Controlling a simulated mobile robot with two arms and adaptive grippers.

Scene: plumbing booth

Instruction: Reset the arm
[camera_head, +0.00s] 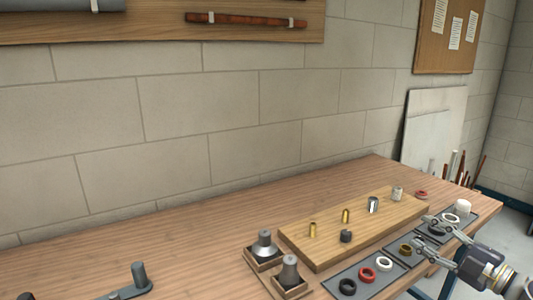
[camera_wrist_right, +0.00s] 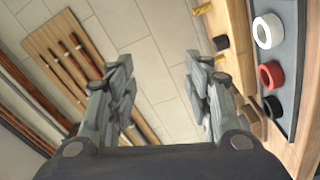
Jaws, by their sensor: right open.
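My right gripper (camera_head: 424,234) is at the lower right of the head view, above the right part of the workbench (camera_head: 180,235). Its fingers are spread apart. In the right wrist view the two fingers (camera_wrist_right: 158,75) stand wide apart with nothing between them, and the block wall shows through the gap. My left gripper does not show in either view.
A wooden board (camera_head: 330,245) holds several small fittings. Grey trays with rings, including a red ring (camera_head: 367,275) and a white ring (camera_head: 385,264), lie in front. Two grey cone-shaped pieces (camera_head: 264,246) stand in square holders. The bench's left middle is clear.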

